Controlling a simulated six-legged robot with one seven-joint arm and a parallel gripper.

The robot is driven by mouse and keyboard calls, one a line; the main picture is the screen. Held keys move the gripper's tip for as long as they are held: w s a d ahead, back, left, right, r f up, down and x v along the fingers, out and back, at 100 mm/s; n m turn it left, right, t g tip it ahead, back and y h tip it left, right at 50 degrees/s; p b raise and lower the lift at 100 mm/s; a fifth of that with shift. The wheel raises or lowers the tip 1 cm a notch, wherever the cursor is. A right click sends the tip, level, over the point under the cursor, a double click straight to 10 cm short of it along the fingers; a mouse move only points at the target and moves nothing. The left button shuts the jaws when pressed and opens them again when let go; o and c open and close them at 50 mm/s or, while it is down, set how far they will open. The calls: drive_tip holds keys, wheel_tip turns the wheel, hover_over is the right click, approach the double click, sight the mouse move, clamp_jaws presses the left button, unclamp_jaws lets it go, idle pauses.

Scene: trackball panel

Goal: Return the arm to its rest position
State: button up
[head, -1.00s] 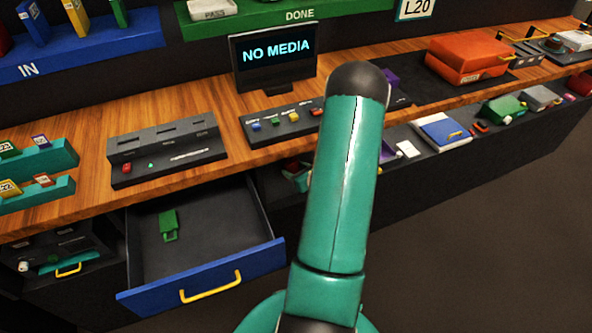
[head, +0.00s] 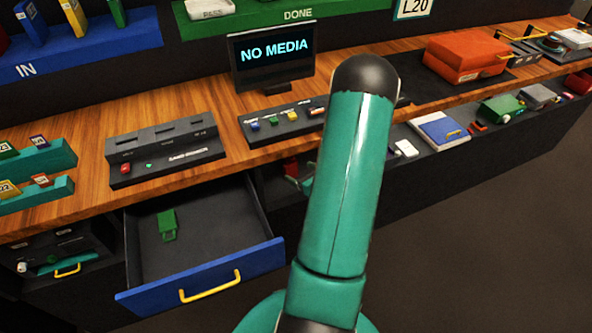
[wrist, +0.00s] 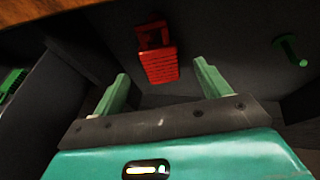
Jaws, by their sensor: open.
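My gripper (wrist: 161,70) shows in the wrist view with its two green fingers spread apart and nothing between them. Beyond the fingertips a red block-like object (wrist: 160,62) lies against a dark surface; it appears apart from the fingers. In the head view my teal arm rises in front of the counter, and my gripper is hidden there.
A drawer (head: 200,275) with a blue front stands open, holding a green object (head: 167,224). The wooden counter (head: 75,120) carries a slotted panel (head: 165,150), a button panel (head: 275,122) and a "NO MEDIA" screen (head: 273,52). A green peg (wrist: 288,46) shows in the wrist view.

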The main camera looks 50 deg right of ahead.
drive_tip(key=v, duration=0.9)
drive_tip(key=shift+s, duration=0.2)
drive_tip(key=shift+a+r, duration=0.1)
